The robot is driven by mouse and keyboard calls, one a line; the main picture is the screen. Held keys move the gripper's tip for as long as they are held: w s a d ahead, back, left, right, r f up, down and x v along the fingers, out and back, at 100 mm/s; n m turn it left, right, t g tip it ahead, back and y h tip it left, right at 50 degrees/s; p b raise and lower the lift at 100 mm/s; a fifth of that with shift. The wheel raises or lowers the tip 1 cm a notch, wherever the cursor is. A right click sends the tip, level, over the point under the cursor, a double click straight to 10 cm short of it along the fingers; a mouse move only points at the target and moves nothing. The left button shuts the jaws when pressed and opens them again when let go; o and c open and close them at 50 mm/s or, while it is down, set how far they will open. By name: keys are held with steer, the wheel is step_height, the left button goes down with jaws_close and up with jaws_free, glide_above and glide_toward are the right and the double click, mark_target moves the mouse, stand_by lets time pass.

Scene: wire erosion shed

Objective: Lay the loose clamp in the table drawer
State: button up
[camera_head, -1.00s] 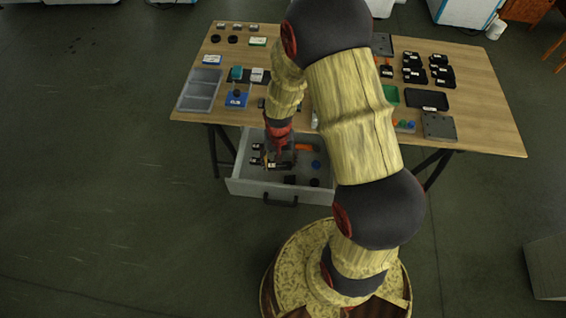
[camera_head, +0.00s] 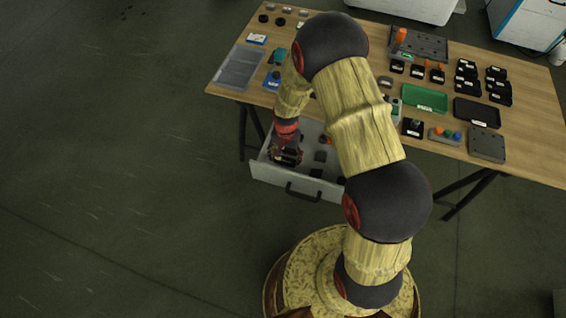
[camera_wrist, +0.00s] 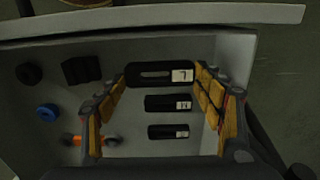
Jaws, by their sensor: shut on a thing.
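My gripper (camera_wrist: 166,78) is inside the open table drawer (camera_wrist: 180,28), shut on a black slotted clamp (camera_wrist: 146,76) with a white label. The clamp lies crosswise between the fingertips, near the drawer's front wall; whether it touches the floor I cannot tell. Two smaller black labelled pieces (camera_wrist: 160,103) (camera_wrist: 160,132) lie in a row with it on the drawer floor. In the head view my gripper (camera_head: 286,157) is low in the left part of the drawer (camera_head: 318,190), and the arm hides some of the contents.
To the left in the wrist view, the drawer also holds a black round piece (camera_wrist: 29,74), a black block (camera_wrist: 82,70), a blue ring (camera_wrist: 47,112) and an orange part (camera_wrist: 72,140). The wooden table (camera_head: 530,150) above carries trays and many small parts.

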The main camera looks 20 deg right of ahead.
mark_target(283, 159)
steer(key=shift+w+a+f, duration=0.2)
steer(key=shift+w+f, duration=0.1)
steer(key=shift+f, duration=0.1)
steer(key=shift+w+a+f+b, duration=0.15)
steer(key=shift+f+b, duration=0.4)
steer(key=shift+f, duration=0.4)
steer(key=shift+w+f+b, duration=0.1)
steer(key=shift+f+b, duration=0.4)
steer(key=shift+f, duration=0.4)
steer(key=shift+f, duration=0.1)
steer(key=o, duration=1.4)
steer(key=shift+o, duration=0.2)
